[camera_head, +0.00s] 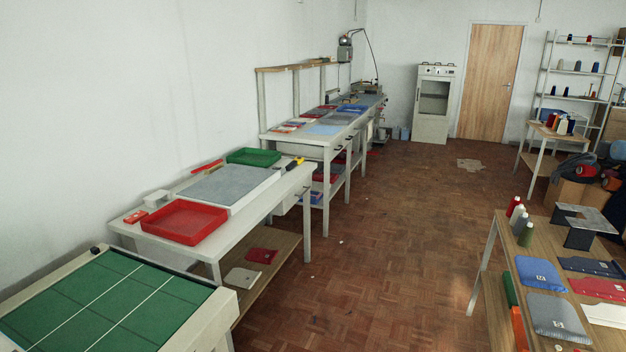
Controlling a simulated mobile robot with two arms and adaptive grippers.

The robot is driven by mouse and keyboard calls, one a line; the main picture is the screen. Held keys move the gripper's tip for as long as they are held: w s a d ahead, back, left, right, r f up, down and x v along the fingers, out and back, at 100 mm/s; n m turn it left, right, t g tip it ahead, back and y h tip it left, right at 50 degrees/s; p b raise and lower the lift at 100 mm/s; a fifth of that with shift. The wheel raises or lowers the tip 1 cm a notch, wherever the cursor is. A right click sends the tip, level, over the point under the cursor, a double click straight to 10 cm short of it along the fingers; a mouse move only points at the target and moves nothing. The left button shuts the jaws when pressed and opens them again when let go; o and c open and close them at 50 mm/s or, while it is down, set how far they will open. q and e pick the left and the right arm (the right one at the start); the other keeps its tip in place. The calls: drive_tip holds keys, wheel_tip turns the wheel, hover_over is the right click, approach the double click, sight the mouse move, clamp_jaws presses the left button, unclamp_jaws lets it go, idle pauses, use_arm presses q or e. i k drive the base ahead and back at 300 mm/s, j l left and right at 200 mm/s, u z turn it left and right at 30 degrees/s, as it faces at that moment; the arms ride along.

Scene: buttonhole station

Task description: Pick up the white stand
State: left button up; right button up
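Neither of my grippers shows in the head view. A small white block-like object (157,198) sits at the left end of the near white worktable (262,212), behind a red tray (187,221). It may be the white stand, but it is too small to tell for sure. A small red item (136,216) lies just in front of it, to the left.
A green-topped table (226,312) stands at front left. A grey board (228,185) and green tray (254,157) share the worktable. A wooden table (535,236) with folded fabrics is at right. The parquet floor (375,240) between is mostly open.

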sight(150, 201)
drive_tip(key=i+z, duration=0.2)
drive_tip(key=i, duration=1)
drive_tip(key=i+u, duration=0.4)
drive_tip(key=i+l+u, duration=0.1)
drive_tip(key=u, duration=0.25)
drive_tip(key=i+l+u, duration=0.2)
drive_tip(key=u, duration=0.2)
drive_tip(key=i+l+u, duration=0.35)
